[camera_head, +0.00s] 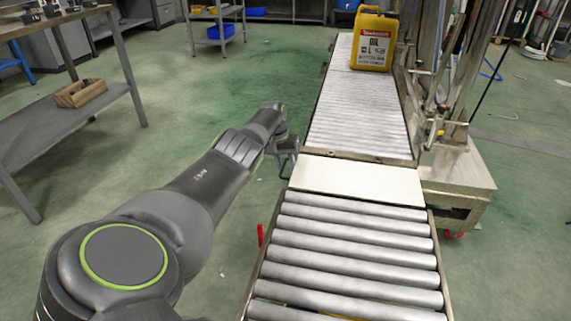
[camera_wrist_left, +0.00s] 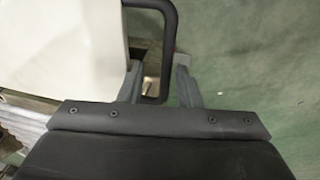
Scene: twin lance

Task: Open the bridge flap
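The bridge flap (camera_head: 358,179) is a pale flat plate lying level across the gap between two roller conveyors. A dark handle sticks out at its left side, small and partly merged with my gripper in the head view. In the left wrist view the flap (camera_wrist_left: 75,45) is at upper left, and the black bar handle (camera_wrist_left: 171,40) loops out from it. My left gripper (camera_head: 284,152) is at the flap's left edge. In the left wrist view my left gripper (camera_wrist_left: 158,84) has its fingers apart, with the handle's near part between them. Contact cannot be told. My right gripper is out of view.
A near roller conveyor (camera_head: 345,255) and a far one (camera_head: 358,125) lie either side of the flap. A yellow oil can (camera_head: 372,42) stands on the far conveyor. A machine frame (camera_head: 455,165) is close on the right. Green floor is clear left of the conveyors.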

